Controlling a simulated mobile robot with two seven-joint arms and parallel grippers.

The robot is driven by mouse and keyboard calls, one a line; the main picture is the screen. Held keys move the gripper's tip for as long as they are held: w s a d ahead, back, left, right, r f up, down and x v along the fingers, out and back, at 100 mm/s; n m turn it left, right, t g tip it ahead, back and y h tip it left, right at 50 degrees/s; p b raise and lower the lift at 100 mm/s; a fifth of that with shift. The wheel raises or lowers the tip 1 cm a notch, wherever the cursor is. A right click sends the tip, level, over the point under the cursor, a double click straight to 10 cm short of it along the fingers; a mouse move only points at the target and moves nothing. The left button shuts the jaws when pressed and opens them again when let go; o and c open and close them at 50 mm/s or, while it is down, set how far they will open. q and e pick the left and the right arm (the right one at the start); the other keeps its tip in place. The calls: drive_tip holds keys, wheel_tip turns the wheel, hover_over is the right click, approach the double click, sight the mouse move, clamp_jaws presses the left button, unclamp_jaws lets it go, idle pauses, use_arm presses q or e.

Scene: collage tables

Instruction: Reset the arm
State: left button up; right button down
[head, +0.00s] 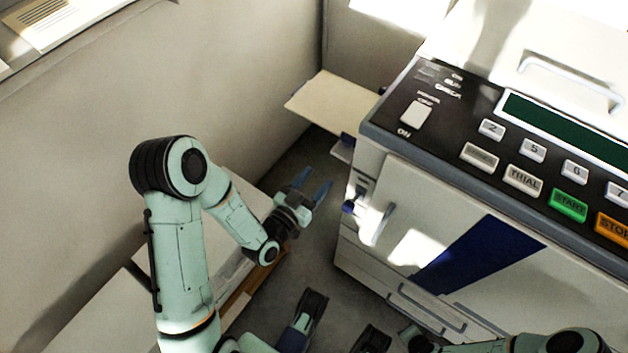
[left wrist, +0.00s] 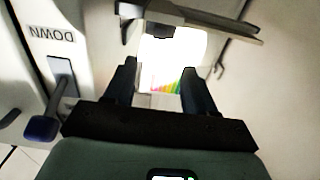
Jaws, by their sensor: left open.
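My left arm comes up from the bottom left in the head view and bends down to the right. My left gripper (head: 308,188) is open and empty, with its fingers pointing up and right beside the copier-like machine (head: 375,160). In the left wrist view the gripper (left wrist: 160,85) shows two spread fingers with nothing between them but background. My right arm shows only in part at the bottom right of the head view, and I cannot clearly make out its gripper.
The machine's control panel has a green START button (head: 569,205). A cream tray (head: 335,103) juts from its left side. A blue-tipped lever (left wrist: 45,127) beside a DOWN label is close to the left gripper. A white table (head: 95,318) stands lower left, by the wall.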

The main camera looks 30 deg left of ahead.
idle(0.4)
